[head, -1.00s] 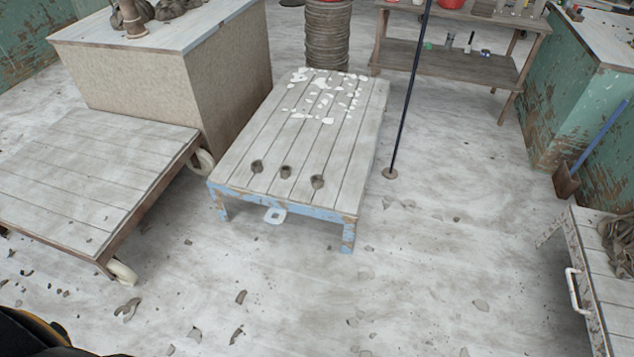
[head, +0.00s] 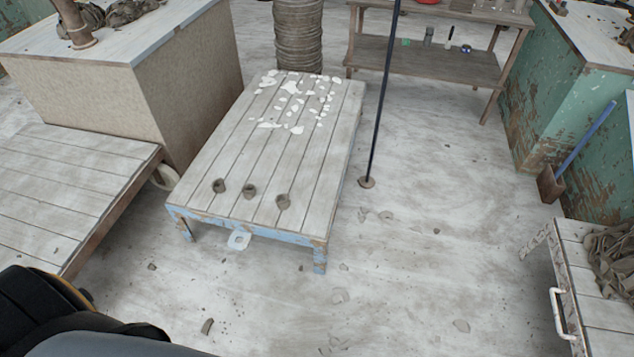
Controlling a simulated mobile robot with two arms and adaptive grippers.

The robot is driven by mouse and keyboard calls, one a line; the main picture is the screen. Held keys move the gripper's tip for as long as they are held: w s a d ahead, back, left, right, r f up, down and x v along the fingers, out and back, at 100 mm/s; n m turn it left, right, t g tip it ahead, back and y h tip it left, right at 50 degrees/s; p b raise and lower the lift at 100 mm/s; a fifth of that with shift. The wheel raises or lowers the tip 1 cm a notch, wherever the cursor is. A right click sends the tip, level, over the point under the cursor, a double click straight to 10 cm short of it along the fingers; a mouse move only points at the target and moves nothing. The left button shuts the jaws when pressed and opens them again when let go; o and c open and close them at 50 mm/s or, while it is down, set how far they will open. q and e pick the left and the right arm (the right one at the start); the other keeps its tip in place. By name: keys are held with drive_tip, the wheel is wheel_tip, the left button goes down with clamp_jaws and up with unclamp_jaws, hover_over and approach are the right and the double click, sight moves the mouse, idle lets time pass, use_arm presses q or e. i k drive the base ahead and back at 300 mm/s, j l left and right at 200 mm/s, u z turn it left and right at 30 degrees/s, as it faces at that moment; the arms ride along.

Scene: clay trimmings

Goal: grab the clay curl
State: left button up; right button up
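Three small dark grey-brown clay pieces sit in a row near the front edge of the low wooden table: a left piece (head: 219,186), a middle piece (head: 249,191) and a right piece (head: 283,201). They look rounded with dark hollows. They are too small for me to tell which, if any, is the clay curl. A darker clay scrap (head: 207,326) lies on the floor at the lower front. Neither gripper is in view; only part of my own arm shows at the lower left.
The low table (head: 240,160) has blue legs and scattered white chips at its far end. A thin dark pole (head: 380,100) stands to its right. A plank cart (head: 60,180) is at left. A trolley (head: 590,290) holding a clay heap is at right. Floor between is mostly clear.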

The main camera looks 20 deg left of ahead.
sight(284, 204)
drive_tip(key=i+l, duration=0.1)
drive_tip(key=i, duration=0.95)
drive_tip(key=i+l+u, duration=0.1)
drive_tip(key=i, duration=0.45)
drive_tip(key=i+l+u, duration=0.1)
drive_tip(key=i+u, duration=0.2)
drive_tip(key=u, duration=0.2)
drive_tip(key=i+l+u, duration=0.25)
drive_tip(key=u, duration=0.25)
drive_tip(key=i+l+u, duration=0.25)
drive_tip(key=u, duration=0.2)
drive_tip(key=i+l+u, duration=0.15)
drive_tip(key=l+u, duration=0.35)
